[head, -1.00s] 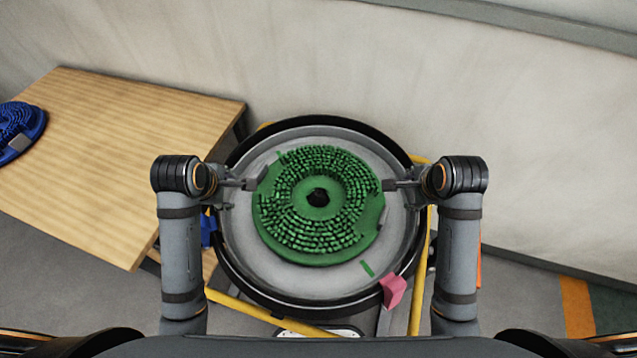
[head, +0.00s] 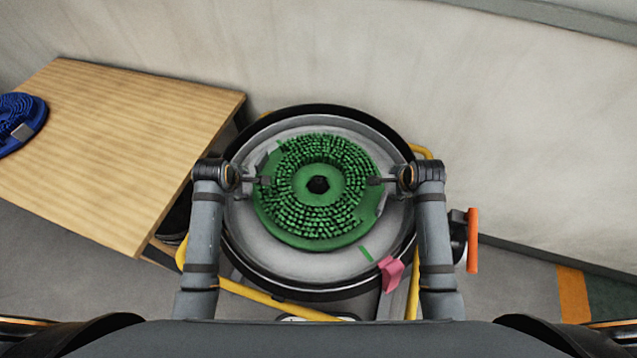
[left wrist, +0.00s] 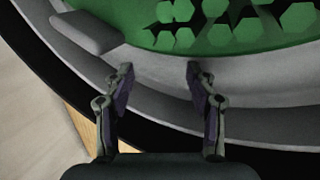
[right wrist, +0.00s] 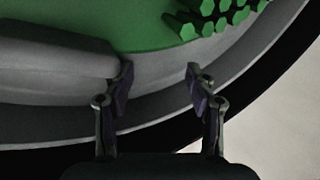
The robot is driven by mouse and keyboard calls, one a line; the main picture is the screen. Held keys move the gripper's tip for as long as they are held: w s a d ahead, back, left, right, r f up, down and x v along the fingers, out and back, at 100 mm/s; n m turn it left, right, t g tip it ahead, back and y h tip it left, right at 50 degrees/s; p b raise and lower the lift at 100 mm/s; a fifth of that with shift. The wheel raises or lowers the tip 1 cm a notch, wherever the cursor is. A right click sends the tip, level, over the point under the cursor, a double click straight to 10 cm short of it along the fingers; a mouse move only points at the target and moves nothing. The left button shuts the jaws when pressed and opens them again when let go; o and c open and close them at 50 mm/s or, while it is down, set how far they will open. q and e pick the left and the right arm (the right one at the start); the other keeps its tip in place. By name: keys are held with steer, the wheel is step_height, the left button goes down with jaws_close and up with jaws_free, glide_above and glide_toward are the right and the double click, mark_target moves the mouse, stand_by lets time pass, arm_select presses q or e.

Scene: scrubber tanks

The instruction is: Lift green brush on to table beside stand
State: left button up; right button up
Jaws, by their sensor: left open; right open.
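The round green brush (head: 318,230) lies bristles up in the round grey stand (head: 262,262) with a black rim. The brush has a dark centre hole and a grey block on each side. My left gripper (head: 266,181) is open at the brush's left edge; in the left wrist view its fingertips (left wrist: 160,72) are just short of the green rim (left wrist: 230,52), beside a grey block (left wrist: 88,32). My right gripper (head: 374,181) is open at the right edge; in the right wrist view its fingertips (right wrist: 160,74) are beside a grey block (right wrist: 55,58). The wooden table (head: 120,150) stands to the left.
A blue brush (head: 22,122) lies at the table's far left; the rest of the tabletop is bare. A pink clip (head: 391,273) sits on the stand's front right rim. Yellow frame bars (head: 265,301) surround the stand. An orange part (head: 473,240) sticks up at right. A wall runs behind.

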arm_select(q)
steer(key=shift+w+d+f, duration=0.2)
steer(key=shift+d+f, duration=0.05)
steer(key=shift+f, duration=0.15)
arm_select(e)
steer(key=shift+w+a+f, duration=0.2)
steer(key=shift+a+f, duration=0.05)
steer(key=shift+f, duration=0.15)
arm_select(q)
steer(key=shift+d, duration=0.35)
arm_select(e)
steer(key=shift+a, duration=0.35)
arm_select(q)
steer(key=shift+s+d+r, duration=0.15)
arm_select(e)
steer(key=shift+s+a+r, duration=0.15)
